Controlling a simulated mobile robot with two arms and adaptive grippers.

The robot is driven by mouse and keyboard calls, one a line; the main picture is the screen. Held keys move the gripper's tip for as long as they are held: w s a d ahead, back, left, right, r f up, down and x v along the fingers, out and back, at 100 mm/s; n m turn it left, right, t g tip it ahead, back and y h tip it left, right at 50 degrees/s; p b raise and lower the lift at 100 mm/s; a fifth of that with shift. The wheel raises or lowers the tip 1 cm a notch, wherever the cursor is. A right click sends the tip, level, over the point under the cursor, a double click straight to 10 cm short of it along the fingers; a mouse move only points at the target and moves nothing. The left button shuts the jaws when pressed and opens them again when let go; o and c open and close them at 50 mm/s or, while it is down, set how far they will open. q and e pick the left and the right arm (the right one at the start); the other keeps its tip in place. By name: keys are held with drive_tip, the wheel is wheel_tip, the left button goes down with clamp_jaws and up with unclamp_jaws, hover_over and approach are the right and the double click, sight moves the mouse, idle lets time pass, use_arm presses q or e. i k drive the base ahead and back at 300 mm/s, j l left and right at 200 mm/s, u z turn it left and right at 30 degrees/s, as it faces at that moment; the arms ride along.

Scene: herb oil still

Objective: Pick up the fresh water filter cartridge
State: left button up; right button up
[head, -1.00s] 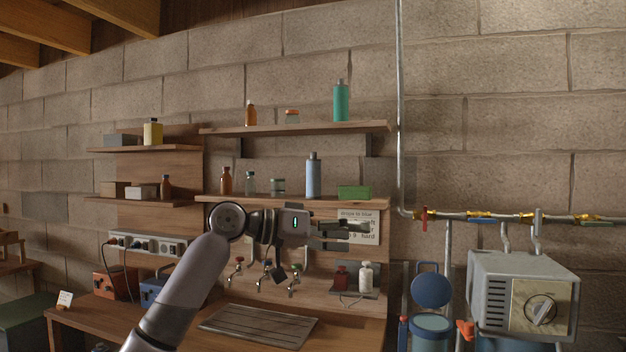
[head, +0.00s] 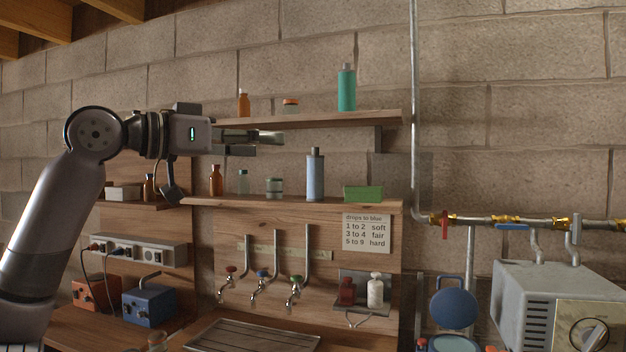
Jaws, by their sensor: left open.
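Two tall capped cylinders look like cartridges: a teal one (head: 346,90) stands upright on the upper shelf, and a light blue one with a grey cap (head: 315,178) stands upright on the lower shelf. I cannot tell which is the fresh water filter cartridge. My left gripper (head: 278,138) is open and empty, pointing right. In the picture it lies left of both cylinders, below the teal one and above the blue one, apart from both. My right gripper is not in view.
Small bottles and jars stand on the upper shelf (head: 290,122) and lower shelf (head: 378,206). A green box (head: 364,193) sits right of the blue cylinder. Several taps (head: 294,290) hang below. A vertical pipe (head: 415,110) runs right of the shelves.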

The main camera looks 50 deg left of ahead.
sight(315, 162)
drive_tip(key=i+j, duration=0.2)
drive_tip(key=j, duration=0.15)
drive_tip(key=i+j, duration=0.15)
drive_tip(key=j, duration=0.2)
drive_tip(key=i+j, duration=0.2)
drive_tip(key=j, duration=0.15)
drive_tip(key=i+j, duration=0.2)
drive_tip(key=j, duration=0.2)
drive_tip(key=i+j, duration=0.15)
drive_tip(key=j, duration=0.2)
